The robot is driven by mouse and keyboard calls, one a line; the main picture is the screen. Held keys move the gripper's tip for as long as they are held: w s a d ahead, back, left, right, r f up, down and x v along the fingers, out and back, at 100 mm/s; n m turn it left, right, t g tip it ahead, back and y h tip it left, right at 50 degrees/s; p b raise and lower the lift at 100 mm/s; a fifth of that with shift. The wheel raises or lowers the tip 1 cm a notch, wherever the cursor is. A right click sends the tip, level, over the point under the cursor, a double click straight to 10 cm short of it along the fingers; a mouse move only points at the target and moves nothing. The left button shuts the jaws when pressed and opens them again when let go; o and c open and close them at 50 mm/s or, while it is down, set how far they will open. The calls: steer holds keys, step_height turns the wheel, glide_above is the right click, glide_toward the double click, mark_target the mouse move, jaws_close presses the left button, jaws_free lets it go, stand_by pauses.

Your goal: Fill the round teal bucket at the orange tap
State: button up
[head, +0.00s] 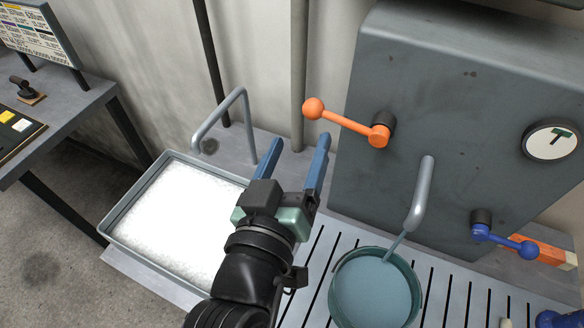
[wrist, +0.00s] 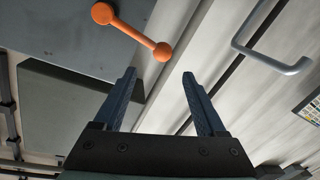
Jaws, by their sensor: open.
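The round teal bucket (head: 333,282) stands on the slatted grate at the bottom of the head view. Its inside shows a blue-grey surface, and a thin stream runs into it from the grey spout (head: 422,195). The orange tap (head: 347,123) is a lever on the grey cabinet, its ball end pointing left and slightly up. It also shows in the wrist view (wrist: 133,34). My gripper (head: 296,146) is open and empty, below and left of the lever's ball in the head view. In the wrist view (wrist: 159,75) the ball lies just beyond the fingertips, apart from them.
A blue lever (head: 505,242) and a round gauge (head: 551,141) are on the grey cabinet (head: 455,100) to the right. A workbench (head: 70,110) stands at far left.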

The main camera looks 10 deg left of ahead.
mark_target(343, 121)
steer(key=shift+s+a, duration=0.2)
steer(key=shift+s, duration=1.05)
